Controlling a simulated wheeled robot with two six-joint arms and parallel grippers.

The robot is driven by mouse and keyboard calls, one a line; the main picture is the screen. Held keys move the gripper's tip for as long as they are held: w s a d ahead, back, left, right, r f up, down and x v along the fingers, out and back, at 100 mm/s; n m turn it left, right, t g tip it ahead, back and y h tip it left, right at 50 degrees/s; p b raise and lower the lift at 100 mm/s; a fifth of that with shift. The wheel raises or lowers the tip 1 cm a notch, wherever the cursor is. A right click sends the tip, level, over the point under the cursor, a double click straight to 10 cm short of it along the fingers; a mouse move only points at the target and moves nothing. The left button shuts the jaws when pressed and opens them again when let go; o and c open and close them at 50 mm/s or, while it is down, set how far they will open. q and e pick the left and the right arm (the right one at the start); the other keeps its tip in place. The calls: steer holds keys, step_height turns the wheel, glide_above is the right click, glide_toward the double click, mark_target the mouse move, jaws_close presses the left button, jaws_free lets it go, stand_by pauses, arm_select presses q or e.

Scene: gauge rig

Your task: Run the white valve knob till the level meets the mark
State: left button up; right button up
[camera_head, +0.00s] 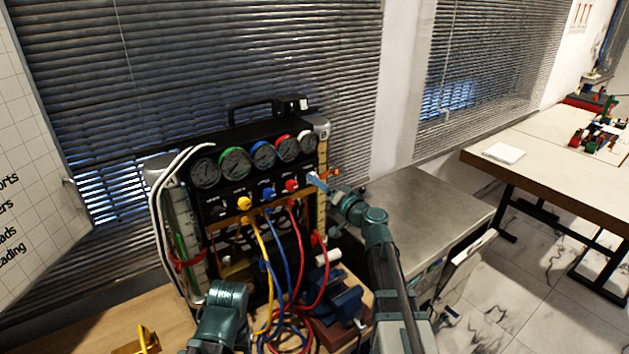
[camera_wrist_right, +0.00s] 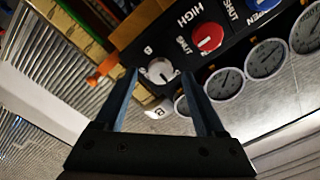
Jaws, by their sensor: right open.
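The white valve knob (camera_wrist_right: 157,72) is on the black panel below the letter B in the right wrist view, beside a red knob (camera_wrist_right: 207,38). My right gripper (camera_wrist_right: 160,77) is open, one finger on each side of the white knob; I cannot tell if they touch it. In the head view my right gripper (camera_head: 321,182) is at the panel's right end and mostly covers the knob. A yellow scale (camera_head: 322,212) runs down the rig's right side, with an orange pointer (camera_wrist_right: 97,77) beside it. The liquid level is not clear. My left gripper is not seen.
The gauge rig has several round gauges (camera_head: 263,154) above coloured knobs. Yellow, blue and red hoses (camera_head: 297,250) hang in front. A blue vise (camera_head: 345,298) stands below right. A grey cabinet top (camera_head: 420,215) to the right is clear.

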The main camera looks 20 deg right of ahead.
steer(key=shift+x, duration=1.55)
jaws_close()
